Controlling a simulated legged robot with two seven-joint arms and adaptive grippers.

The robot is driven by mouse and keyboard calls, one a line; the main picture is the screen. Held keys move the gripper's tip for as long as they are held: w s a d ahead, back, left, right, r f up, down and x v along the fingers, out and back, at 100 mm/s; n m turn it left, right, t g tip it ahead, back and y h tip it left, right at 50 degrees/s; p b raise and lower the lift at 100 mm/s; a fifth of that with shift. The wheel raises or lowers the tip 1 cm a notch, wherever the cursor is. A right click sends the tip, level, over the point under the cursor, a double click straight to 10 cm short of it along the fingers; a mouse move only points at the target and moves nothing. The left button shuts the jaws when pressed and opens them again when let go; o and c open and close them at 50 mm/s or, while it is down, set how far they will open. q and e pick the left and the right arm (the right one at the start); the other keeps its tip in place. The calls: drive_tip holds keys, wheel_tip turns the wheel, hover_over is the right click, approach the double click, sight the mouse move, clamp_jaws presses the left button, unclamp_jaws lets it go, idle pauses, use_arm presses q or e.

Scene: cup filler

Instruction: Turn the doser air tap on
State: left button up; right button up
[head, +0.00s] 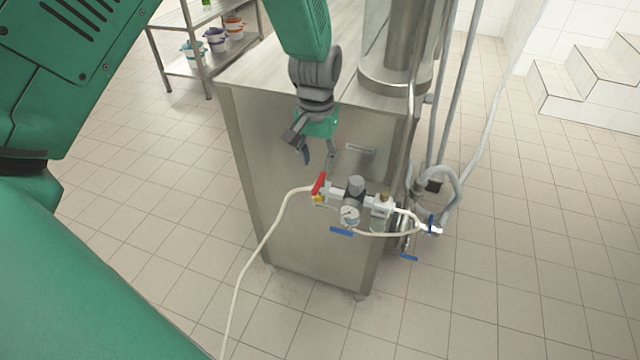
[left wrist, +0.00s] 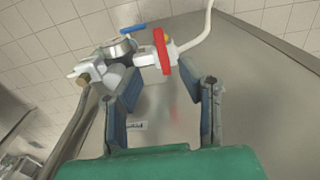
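A red tap handle (head: 318,184) sits at the left end of an air line on the front of the steel machine, with a white hose joined to it. It also shows in the left wrist view (left wrist: 161,50), upright on a white fitting. Blue handles (head: 341,231) (head: 431,224) sit lower and to the right; the frames do not label which tap is the doser's. My left gripper (head: 319,159) is open and empty just above the red handle. In the left wrist view its fingers (left wrist: 163,80) are spread below the handle, apart from it. My right gripper is out of view.
A round gauge (head: 349,214) and a regulator stand right of the red handle, close beside it. The steel cabinet (head: 290,200) lies behind the taps. Grey pipes (head: 446,110) run up at the right. A shelf with buckets (head: 215,40) stands far back. The floor around is clear.

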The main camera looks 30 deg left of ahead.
sight(317, 186)
use_arm(q)
wheel_tip(317, 186, down, 8)
drive_tip(key=shift+r+b, duration=0.1)
drive_tip(key=shift+b, duration=0.25)
clamp_jaws()
